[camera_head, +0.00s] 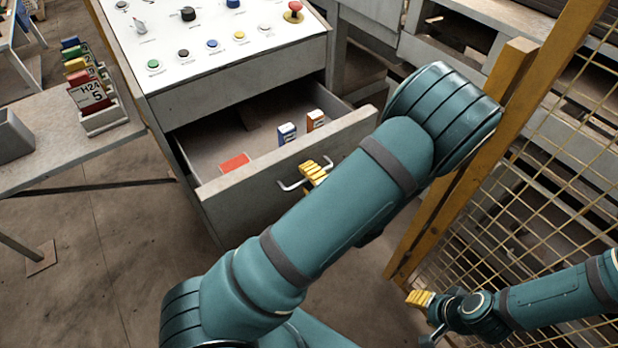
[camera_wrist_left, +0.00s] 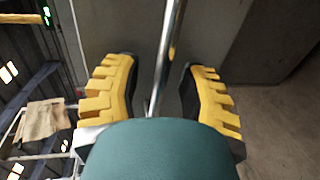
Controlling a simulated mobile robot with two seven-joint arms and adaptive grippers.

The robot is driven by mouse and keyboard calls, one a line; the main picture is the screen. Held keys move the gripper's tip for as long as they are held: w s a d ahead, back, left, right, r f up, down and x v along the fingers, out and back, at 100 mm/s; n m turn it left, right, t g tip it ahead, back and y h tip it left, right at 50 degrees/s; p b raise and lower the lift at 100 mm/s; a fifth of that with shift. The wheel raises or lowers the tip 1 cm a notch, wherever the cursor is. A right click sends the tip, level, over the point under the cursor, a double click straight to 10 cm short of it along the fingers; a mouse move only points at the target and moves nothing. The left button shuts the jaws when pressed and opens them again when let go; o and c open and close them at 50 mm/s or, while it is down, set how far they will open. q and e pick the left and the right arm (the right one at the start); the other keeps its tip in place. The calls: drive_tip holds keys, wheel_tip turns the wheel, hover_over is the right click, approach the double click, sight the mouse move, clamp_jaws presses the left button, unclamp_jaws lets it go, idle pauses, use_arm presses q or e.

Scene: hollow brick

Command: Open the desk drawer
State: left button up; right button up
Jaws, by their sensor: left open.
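The desk (camera_head: 160,78) is a grey cabinet with a white control panel on top. Its drawer (camera_head: 235,186) is pulled well out and its inside shows. A metal bar handle (camera_head: 288,187) sits on the drawer front, partly hidden by my left gripper (camera_head: 314,172). In the left wrist view, the handle (camera_wrist_left: 172,40) runs between the spread yellow fingers of my left gripper (camera_wrist_left: 160,95). The fingers are open, with gaps to the bar on both sides. My right gripper (camera_head: 420,298) is at the lower right, away from the desk; its opening is unclear.
A red flat item (camera_head: 234,163), a blue-and-white box (camera_head: 287,133) and an orange-and-white box (camera_head: 315,120) are in the drawer. A yellow mesh fence (camera_head: 540,170) stands right.

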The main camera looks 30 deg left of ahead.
use_arm(q)
clamp_jaws()
drive_tip(key=v, duration=0.3)
drive_tip(key=shift+s+d+f, duration=0.15)
drive_tip(key=shift+d+f, duration=0.15)
drive_tip(key=shift+d, duration=0.05)
unclamp_jaws()
